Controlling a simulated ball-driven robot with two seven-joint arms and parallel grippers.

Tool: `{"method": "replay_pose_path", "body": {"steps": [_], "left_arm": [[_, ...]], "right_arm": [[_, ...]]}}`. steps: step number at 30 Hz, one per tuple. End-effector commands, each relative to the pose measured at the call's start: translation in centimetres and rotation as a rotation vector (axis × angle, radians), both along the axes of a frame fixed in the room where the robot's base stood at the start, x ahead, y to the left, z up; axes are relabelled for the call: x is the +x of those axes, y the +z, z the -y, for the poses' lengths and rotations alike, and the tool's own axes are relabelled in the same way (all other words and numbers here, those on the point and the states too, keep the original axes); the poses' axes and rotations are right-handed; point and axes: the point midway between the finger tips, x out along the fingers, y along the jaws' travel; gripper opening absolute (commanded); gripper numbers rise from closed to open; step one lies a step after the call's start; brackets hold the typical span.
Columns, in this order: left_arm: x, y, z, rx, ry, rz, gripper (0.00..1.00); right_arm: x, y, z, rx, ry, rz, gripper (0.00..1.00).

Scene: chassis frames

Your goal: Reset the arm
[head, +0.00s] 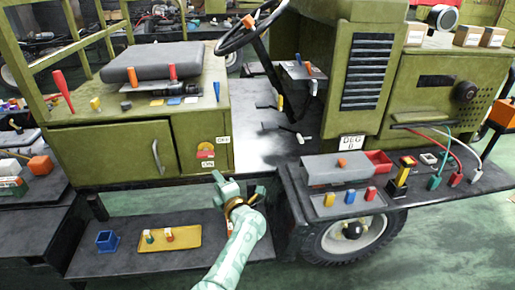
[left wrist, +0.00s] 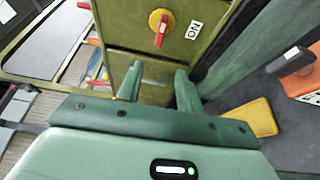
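My left arm rises from the bottom middle of the head view, in pale green. Its gripper (head: 238,190) hangs in front of the green chassis, below and right of a red switch (head: 206,153). In the left wrist view the two green fingers (left wrist: 158,88) are apart with nothing between them. Beyond the fingertips is the chassis panel with the red switch on a yellow disc (left wrist: 159,22) and a white label (left wrist: 194,30). The gripper appears clear of the panel. My right gripper is in neither view.
A low dark shelf (head: 115,262) holds a yellow tray (head: 185,240) and a blue cup (head: 107,240). A dark fender shelf (head: 400,206) on the right carries a grey box (head: 335,172) and several coloured parts. A steering wheel (head: 250,27) stands above. Green floor lies at lower right.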

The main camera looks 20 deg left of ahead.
Motion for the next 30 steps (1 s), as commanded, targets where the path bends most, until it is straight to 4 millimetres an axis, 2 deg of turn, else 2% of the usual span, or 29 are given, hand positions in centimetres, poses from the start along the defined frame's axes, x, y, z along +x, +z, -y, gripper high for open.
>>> {"method": "replay_pose_path", "body": {"steps": [4, 7, 8, 10, 11, 12, 14, 15, 17, 18, 20, 21, 23, 24, 26, 27, 29, 30], "left_arm": [[0.1, 0.0, 0.1, 0.002, -0.009, -0.002, 0.36], [1.4, 0.3, 1.2, 0.063, -0.097, -0.041, 0.36], [2.1, 0.4, 2.1, 0.107, -0.151, -0.072, 0.36], [4.2, -0.4, 5.6, 0.273, -0.346, -0.191, 0.36], [4.4, -2.2, 7.4, 0.361, -0.449, -0.275, 0.36], [3.9, -5.1, 9.4, 0.460, -0.568, -0.386, 0.36], [2.1, -9.9, 11.9, 0.582, -0.729, -0.545, 0.36], [0.5, -13.1, 13.1, 0.649, -0.822, -0.641, 0.36], [-2.3, -17.5, 14.5, 0.731, -0.949, -0.774, 0.36], [-4.6, -20.4, 15.2, 0.779, -1.030, -0.861, 0.36], [-8.4, -24.5, 15.9, 0.840, -1.144, -0.985, 0.36], [-11.2, -27.0, 16.2, 0.876, -1.216, -1.062, 0.36], [-15.5, -30.5, 16.3, 0.924, -1.322, -1.175, 0.36], [-18.6, -32.6, 16.2, 0.952, -1.390, -1.248, 0.36], [-23.4, -35.4, 15.9, 0.989, -1.493, -1.353, 0.36], [-26.8, -37.0, 15.6, 1.009, -1.558, -1.417, 0.36], [-31.9, -39.1, 15.0, 1.035, -1.654, -1.510, 0.36], [-35.4, -40.3, 14.5, 1.048, -1.717, -1.569, 0.36]], "right_arm": [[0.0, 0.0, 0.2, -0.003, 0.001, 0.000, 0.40], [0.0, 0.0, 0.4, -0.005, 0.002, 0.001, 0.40], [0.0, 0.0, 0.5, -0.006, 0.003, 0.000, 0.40], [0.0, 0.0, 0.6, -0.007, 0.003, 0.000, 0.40], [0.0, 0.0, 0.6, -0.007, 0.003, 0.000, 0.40], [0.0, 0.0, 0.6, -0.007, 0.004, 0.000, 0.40], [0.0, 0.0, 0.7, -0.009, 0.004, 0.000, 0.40], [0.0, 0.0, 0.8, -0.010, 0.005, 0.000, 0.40], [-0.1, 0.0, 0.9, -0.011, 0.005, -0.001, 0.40], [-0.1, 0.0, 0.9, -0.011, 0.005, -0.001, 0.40], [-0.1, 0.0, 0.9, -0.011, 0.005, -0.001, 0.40], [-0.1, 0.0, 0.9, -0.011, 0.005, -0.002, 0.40], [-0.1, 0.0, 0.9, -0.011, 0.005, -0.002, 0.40], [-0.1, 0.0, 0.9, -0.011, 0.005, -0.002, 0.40], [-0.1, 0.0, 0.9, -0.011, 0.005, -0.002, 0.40], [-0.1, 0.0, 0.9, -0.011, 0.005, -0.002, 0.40], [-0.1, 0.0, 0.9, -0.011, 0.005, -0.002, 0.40], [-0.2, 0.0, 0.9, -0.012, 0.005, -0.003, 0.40]]}}
